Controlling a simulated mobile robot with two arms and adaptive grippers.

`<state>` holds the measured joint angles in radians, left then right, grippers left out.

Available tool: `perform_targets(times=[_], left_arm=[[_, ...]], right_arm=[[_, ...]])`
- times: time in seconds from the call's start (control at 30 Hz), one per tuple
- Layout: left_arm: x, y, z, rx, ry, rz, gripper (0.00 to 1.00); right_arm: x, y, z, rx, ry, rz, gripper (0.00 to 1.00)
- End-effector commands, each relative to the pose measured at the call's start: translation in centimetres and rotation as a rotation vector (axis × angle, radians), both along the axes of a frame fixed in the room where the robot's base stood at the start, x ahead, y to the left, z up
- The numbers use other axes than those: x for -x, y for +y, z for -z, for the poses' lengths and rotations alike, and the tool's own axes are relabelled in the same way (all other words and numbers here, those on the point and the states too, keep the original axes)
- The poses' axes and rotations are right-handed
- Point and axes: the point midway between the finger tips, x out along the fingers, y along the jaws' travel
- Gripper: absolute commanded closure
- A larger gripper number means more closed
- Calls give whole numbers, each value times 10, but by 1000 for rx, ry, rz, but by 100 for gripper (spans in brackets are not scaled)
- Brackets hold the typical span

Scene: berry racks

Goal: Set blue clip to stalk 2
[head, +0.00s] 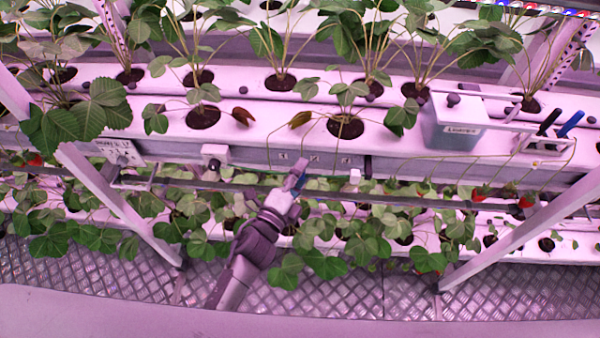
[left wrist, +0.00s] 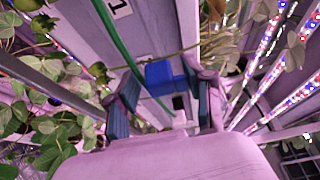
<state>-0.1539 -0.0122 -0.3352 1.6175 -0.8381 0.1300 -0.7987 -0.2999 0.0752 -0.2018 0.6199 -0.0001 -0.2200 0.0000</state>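My left gripper (head: 297,176) is in front of the rack's front rail, just below the numbered labels; label 2 (head: 314,160) is the middle one. In the left wrist view the gripper (left wrist: 163,85) has its two fingers spread apart. The blue clip (left wrist: 160,73) shows between the fingertips, close to the right one, with a gap on its left. A thick green stalk (left wrist: 112,42) runs down past the clip's left side, and a thinner stem crosses above it. I cannot tell whether either touches the clip. My right gripper is not in view.
A grey bin (head: 452,125) sits on the rail at the right, with a holder carrying black and blue handles (head: 570,124) beside it. Strawberries (head: 525,202) hang below. Lower-row leaves (head: 340,240) crowd around my left arm.

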Motion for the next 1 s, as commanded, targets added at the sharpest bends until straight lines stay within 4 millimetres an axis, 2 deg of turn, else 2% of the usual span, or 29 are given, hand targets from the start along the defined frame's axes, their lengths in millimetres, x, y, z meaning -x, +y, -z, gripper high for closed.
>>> perform_targets(times=[0.17, 0.27, 0.7, 0.83, 1.0], left_arm=[[2, 1, 0, 0, -1, 0, 48], [10, 5, 1, 0, 1, 0, 48], [89, 41, 1, 1, 4, -1, 48], [103, 48, 1, 0, 2, -1, 48], [109, 51, 0, 0, -1, 0, 48]], right_arm=[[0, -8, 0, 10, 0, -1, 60], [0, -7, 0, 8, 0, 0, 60], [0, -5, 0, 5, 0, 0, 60], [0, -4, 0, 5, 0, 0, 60], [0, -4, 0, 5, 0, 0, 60]])
